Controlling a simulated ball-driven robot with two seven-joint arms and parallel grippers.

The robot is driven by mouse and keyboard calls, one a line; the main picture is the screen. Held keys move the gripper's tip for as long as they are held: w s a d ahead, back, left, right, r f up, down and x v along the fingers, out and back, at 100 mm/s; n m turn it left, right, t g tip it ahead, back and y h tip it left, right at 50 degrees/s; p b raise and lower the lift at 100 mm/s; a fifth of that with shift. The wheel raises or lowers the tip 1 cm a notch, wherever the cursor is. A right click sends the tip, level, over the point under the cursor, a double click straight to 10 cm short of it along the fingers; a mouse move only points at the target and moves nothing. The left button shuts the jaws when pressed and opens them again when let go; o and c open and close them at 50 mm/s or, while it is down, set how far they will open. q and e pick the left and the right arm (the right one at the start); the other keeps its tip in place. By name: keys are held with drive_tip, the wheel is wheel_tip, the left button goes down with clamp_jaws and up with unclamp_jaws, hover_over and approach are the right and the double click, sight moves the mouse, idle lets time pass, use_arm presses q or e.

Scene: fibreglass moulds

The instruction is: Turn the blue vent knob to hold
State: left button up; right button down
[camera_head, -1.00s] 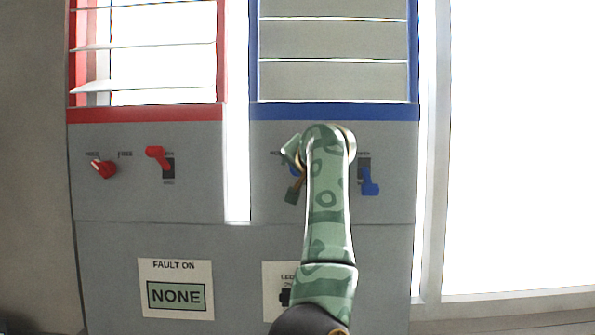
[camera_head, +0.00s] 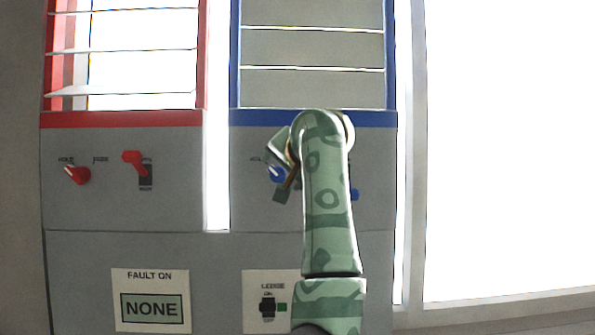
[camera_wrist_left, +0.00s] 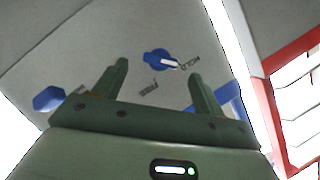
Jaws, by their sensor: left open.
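The blue vent knob (camera_head: 276,175) is on the grey panel under the blue-framed louvres, partly hidden by my left gripper. Its white pointer slants up-left towards a label that reads as HOLD. In the left wrist view the blue knob (camera_wrist_left: 157,58) lies just beyond and between the fingertips, its white mark facing the label on its right. My left gripper (camera_head: 283,172) is open, with its fingers apart and nothing between them; it also shows in the wrist view (camera_wrist_left: 159,72). I see no contact with the knob. My right gripper is not in view.
A blue lever (camera_wrist_left: 48,98) sits beside the knob, mostly hidden by my arm in the head view. A red knob (camera_head: 77,174) and red lever (camera_head: 135,162) are on the left panel. Below are a FAULT ON sign (camera_head: 151,300) and a LEDGE sign (camera_head: 268,300).

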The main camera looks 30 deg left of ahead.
use_arm(q)
drive_tip(key=b+v, duration=0.2)
drive_tip(key=v, duration=0.7)
drive_tip(key=shift+s+d+b, duration=0.25)
drive_tip(key=shift+d+b, duration=0.05)
drive_tip(key=shift+r, duration=0.1)
